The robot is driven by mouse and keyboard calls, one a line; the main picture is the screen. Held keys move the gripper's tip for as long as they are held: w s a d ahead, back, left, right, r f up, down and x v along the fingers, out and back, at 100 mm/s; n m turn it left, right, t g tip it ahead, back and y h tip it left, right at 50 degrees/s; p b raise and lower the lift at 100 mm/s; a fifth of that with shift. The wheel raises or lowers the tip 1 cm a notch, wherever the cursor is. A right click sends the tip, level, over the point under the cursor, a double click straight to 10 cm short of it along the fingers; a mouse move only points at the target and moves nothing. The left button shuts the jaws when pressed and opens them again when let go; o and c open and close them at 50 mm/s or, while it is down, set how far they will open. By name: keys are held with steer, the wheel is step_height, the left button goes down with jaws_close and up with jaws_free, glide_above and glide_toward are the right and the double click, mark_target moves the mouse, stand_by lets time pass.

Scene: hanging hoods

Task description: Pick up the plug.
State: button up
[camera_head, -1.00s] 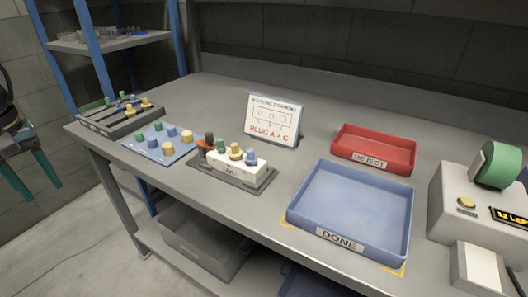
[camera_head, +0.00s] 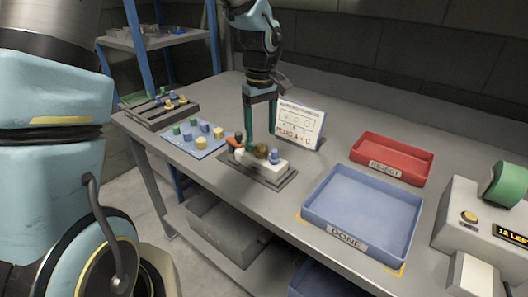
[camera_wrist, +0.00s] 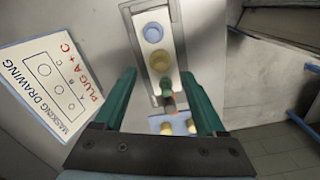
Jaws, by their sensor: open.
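A white block (camera_head: 262,164) on a dark base holds several plugs. In the head view a blue plug (camera_head: 273,156) and a yellow plug (camera_head: 261,151) show on it. A dark-topped orange item (camera_head: 237,141) is at its left end. My gripper (camera_head: 261,137) points down over the block, open, with its fingers apart. In the wrist view the blue plug (camera_wrist: 153,32) lies beyond the fingertips and the yellow plug (camera_wrist: 160,60) shows between them. A small reddish and green piece (camera_wrist: 168,88) shows lower between the fingers. Contact cannot be told.
A drawing card (camera_head: 299,124) stands just behind the block. A blue mat (camera_head: 190,148) with several plugs and a dark rack (camera_head: 150,116) are left. The blue DONE tray (camera_head: 362,208), red REJECT tray (camera_head: 392,158) and a grey machine (camera_head: 455,213) are right.

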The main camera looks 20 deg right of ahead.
mark_target(261, 145)
steer(key=shift+f+p, duration=1.1)
steer(key=shift+f, duration=1.85)
steer(key=shift+c, duration=0.2)
jaws_close()
